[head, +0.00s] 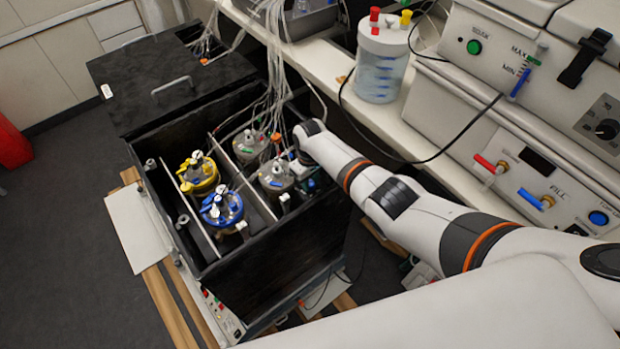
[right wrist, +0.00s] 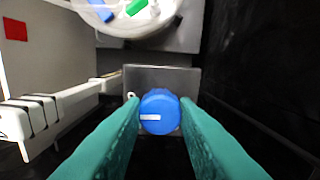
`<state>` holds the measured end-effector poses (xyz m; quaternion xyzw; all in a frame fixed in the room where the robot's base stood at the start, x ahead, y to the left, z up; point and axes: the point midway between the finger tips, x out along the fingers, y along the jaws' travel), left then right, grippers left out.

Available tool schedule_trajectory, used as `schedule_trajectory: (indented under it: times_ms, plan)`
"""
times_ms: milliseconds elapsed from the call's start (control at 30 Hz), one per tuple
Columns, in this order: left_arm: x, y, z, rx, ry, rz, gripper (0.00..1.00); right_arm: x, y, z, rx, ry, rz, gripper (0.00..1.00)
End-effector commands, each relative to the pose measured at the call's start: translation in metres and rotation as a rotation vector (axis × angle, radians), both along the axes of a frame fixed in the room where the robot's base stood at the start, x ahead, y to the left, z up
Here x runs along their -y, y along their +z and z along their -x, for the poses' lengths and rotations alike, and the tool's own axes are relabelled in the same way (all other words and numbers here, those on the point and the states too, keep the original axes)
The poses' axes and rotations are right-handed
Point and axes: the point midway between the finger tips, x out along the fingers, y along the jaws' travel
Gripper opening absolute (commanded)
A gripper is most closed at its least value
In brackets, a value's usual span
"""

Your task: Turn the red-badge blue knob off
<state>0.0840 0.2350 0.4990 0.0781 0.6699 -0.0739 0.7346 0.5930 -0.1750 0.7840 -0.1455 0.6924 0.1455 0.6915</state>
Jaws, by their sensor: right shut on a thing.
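The blue knob (right wrist: 159,111) is round, with a white mark lying level on the left half of its face. It sits in front of a grey metal plate (right wrist: 160,78). The two teal fingers of my right gripper (right wrist: 160,118) are on either side of the knob and shut on it. A red square badge (right wrist: 15,29) is on a pale panel at the upper left of the right wrist view. In the head view my right gripper (head: 308,184) reaches down into the black box (head: 290,245) at its right side, and the knob cannot be made out there. My left gripper is not in view.
Vessels with yellow (head: 199,172) and blue (head: 222,208) tops stand in the box, with grey-topped ones (head: 276,178) close to my right gripper. Tubes and cables hang over its back. A white ribbed part (right wrist: 35,115) is left of the fingers. Dark walls are close on the right.

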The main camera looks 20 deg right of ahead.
Motion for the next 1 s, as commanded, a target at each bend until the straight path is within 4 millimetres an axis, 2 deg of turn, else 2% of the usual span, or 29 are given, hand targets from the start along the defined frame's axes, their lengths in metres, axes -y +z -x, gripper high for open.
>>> schedule_trajectory:
  times_ms: [300, 733, 767, 800, 867, 1000]
  plan:
    - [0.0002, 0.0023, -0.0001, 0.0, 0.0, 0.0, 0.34, 0.0002, 0.0013, -0.0011, 0.002, -0.076, 0.0, 0.04]
    - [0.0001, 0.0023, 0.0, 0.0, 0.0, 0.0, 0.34, 0.0002, 0.0013, -0.0013, 0.003, -0.084, 0.0, 0.04]
    - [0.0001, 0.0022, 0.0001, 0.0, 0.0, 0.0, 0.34, 0.0002, 0.0013, -0.0013, 0.003, -0.083, 0.0, 0.31]
    - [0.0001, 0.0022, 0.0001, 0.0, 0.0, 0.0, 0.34, 0.0002, 0.0012, -0.0013, 0.003, -0.083, 0.0, 0.38]
    - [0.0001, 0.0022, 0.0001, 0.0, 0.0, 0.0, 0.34, 0.0002, 0.0011, -0.0011, 0.003, -0.083, 0.0, 0.48]
    - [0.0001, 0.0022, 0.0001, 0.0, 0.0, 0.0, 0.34, 0.0, 0.0006, -0.0007, 0.002, -0.082, -0.001, 0.48]
